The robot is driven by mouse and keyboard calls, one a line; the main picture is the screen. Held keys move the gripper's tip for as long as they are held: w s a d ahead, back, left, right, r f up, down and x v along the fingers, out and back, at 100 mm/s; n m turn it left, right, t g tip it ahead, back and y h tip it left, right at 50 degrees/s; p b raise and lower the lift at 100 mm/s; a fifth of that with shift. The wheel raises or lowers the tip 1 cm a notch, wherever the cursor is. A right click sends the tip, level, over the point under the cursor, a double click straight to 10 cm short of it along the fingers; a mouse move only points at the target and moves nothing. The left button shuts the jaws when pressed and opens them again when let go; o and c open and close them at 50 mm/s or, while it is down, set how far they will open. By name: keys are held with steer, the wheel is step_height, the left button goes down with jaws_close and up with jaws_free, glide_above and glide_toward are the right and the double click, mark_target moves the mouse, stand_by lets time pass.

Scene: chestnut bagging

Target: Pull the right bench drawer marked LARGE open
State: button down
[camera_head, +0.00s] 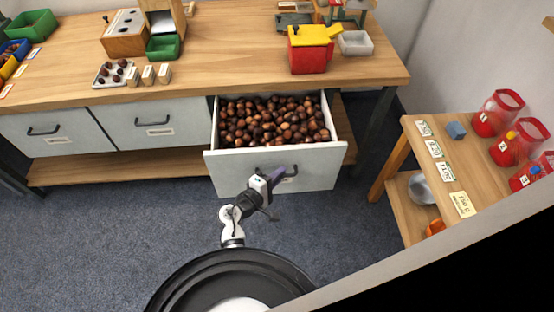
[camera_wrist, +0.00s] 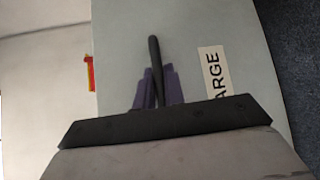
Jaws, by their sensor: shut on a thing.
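The right bench drawer (camera_head: 235,168) stands pulled out from the bench and is full of brown chestnuts (camera_head: 272,121). Its grey front also fills much of the wrist view (camera_wrist: 200,40), with a label (camera_wrist: 214,75) on which "ARGE" can be read. My gripper (camera_head: 277,179) is at the drawer front, shut on the dark bar handle (camera_wrist: 155,60). In the wrist view the purple fingers (camera_wrist: 172,86) lie on both sides of the handle. In the head view my gripper hides part of the handle.
Two shut drawers (camera_head: 156,122) (camera_head: 47,132) sit to the left. The wooden bench top (camera_head: 220,65) holds green bins, a red and yellow box (camera_head: 310,48) and a tray of chestnuts. A side table (camera_head: 475,180) with red containers stands at right. The carpet in front is clear.

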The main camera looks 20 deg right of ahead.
steer(key=shift+s+a, duration=0.25)
steer(key=shift+s, duration=0.5)
steer(key=c, duration=1.8)
jaws_free()
steer(key=shift+o, duration=0.2)
steer(key=shift+a, duration=0.1)
